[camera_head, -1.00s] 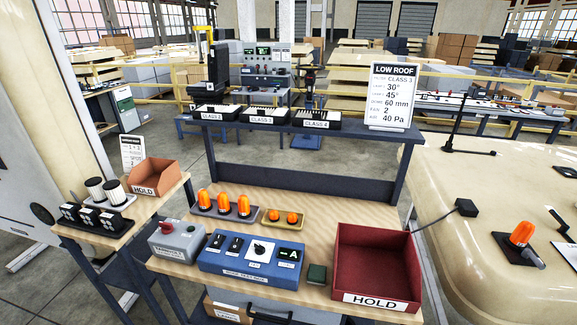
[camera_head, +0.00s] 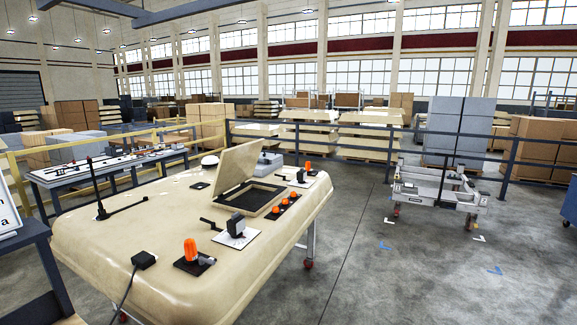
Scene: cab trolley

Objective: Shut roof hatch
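The roof hatch (camera_head: 226,168) is a flat cream lid standing open. It tilts up from the left edge of a raised rectangular frame on the cream cab roof (camera_head: 130,225). The hatch opening (camera_head: 245,195) shows dark inside the frame. Neither of my grippers shows in the head view.
An orange beacon (camera_head: 191,250), a cable box (camera_head: 144,260), a black antenna (camera_head: 98,190) and a dark box on a white plate (camera_head: 236,228) stand on the roof. A grey trolley (camera_head: 438,188) is at right. Grey floor (camera_head: 370,270) is clear at the front right.

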